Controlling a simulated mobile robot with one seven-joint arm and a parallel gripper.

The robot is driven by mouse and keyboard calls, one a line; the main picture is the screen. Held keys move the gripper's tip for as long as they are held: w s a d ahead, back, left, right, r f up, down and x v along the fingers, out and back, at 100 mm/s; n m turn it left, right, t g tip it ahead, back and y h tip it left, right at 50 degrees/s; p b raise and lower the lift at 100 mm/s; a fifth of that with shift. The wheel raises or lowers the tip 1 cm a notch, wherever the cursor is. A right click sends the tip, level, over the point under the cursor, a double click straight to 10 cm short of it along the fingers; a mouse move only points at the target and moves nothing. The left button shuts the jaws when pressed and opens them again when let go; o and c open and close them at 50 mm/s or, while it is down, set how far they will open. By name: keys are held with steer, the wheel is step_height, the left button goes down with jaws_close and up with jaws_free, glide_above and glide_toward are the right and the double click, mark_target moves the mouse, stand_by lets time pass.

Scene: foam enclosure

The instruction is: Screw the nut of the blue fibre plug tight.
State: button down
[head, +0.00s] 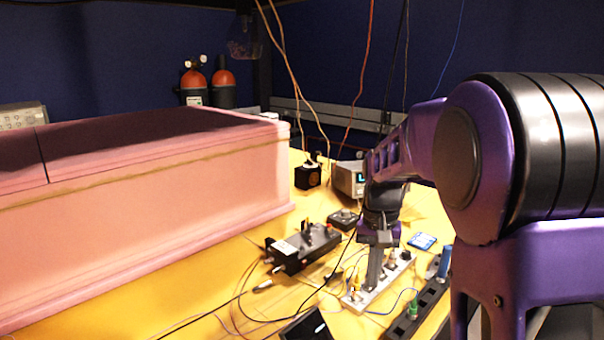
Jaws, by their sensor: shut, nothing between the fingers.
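My gripper (372,286) points down over a pale metal strip (360,302) that carries several small connectors. Its fingers are shut and empty, with the tips at or just above the strip; I cannot tell whether they touch it. A thin blue fibre (403,296) loops beside the strip's right side. The blue fibre plug and its nut are too small or hidden behind my fingers to make out. A yellow connector (356,280) stands on the strip just left of my fingers.
A black box with knobs (303,248) stands left of the strip, with loose cables around it. A black rail (431,296) with a green plug (412,308) and a blue cylinder (445,262) lies to the right. A large pink foam block (150,200) fills the left.

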steer(key=shift+w+a+r+p, duration=0.1)
steer(key=shift+a+r+p, duration=0.1)
steer(key=shift+p, duration=0.4)
steer(key=shift+w+a+f+p, duration=0.15)
steer(key=shift+a+p, duration=0.25)
steer(key=shift+p, duration=0.55)
steer(key=shift+a, duration=0.15)
steer(key=shift+s+a, duration=0.1)
steer(key=shift+s, duration=0.15)
step_height(320, 180, up, 6)
steer(key=p, duration=0.5)
steer(key=shift+s, duration=0.1)
stand_by(0.3)
steer(key=shift+s+d+r+b, duration=0.2)
steer(key=shift+d+r+b, duration=0.2)
steer(key=shift+d+b, duration=0.3)
